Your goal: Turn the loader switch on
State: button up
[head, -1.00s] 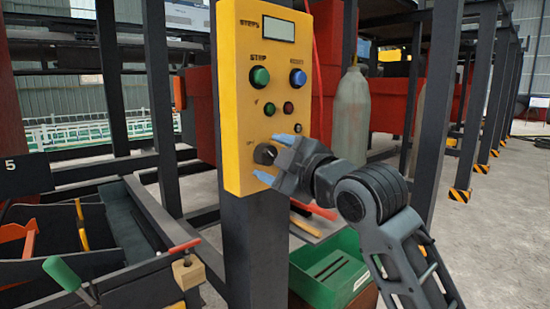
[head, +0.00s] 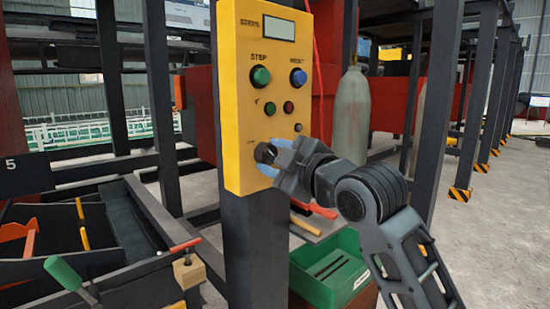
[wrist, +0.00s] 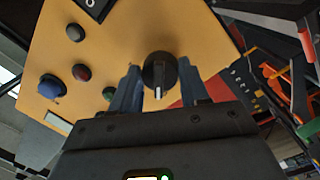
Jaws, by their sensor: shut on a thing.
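The loader switch (head: 265,153) is a round black knob low on the yellow control panel (head: 236,110). In the wrist view the knob (wrist: 160,72) shows between the two blue fingers, with a pale mark on its grip pointing down toward my gripper. My gripper (head: 271,159) is at the panel's lower front, its blue fingers closed on both sides of the knob. It also shows in the wrist view (wrist: 161,90). The fingers hide part of the knob's sides.
The panel also carries a green button (head: 260,76), a blue button (head: 298,77), a small red button (head: 289,107) and a display (head: 279,29). A green crate (head: 325,275) stands below right. A tool tray (head: 95,245) is at the left.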

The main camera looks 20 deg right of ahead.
jog(key=m+p, duration=0.1)
jog(key=m, duration=0.1)
jog(key=m+p, duration=0.1)
jog(key=p, duration=0.1)
jog(key=shift+r+m, duration=0.2)
jog(key=shift+m, duration=0.2)
jog(key=m+g+p, duration=0.1)
jog(key=m+p, duration=0.4)
jog(key=shift+a, duration=0.1)
jog(key=m+p, duration=0.4)
jog(key=shift+m+y, duration=0.4)
jog(key=shift+f+m+g+y+p, duration=0.1)
jog(key=shift+m+g+y+p, duration=0.2)
jog(key=shift+m+p, duration=0.9)
jog(key=shift+m, duration=0.4)
jog(key=o, duration=1.1)
jog(key=shift+c, duration=0.2)
